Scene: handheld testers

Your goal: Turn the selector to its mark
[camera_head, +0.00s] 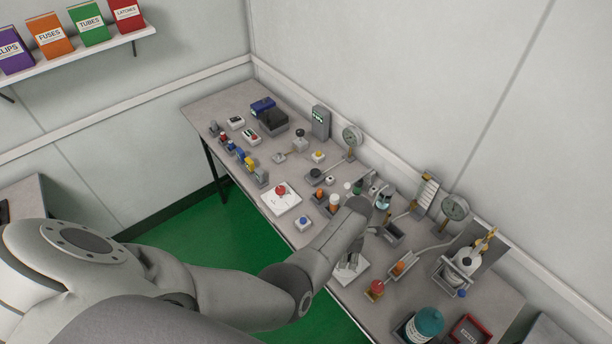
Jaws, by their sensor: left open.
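My left arm reaches in from the lower left over the long grey bench. My left gripper (350,262) is open and points down over a white plate (340,277) near the bench's front edge. The gripper covers most of that plate, so any selector on it is hidden, and I cannot tell whether the fingers touch anything. A second white plate (270,202) to the left bears a red knob (281,189). I cannot tell from here which of the two is the selector, and no mark is readable. My right gripper is not in view.
Small testers crowd the grey bench (215,101). A blue button (303,221) lies left of my forearm, and a red ball (377,287) lies right of my gripper. Gauges (455,207) stand along the wall. A teal-topped container (428,322) stands at the front right.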

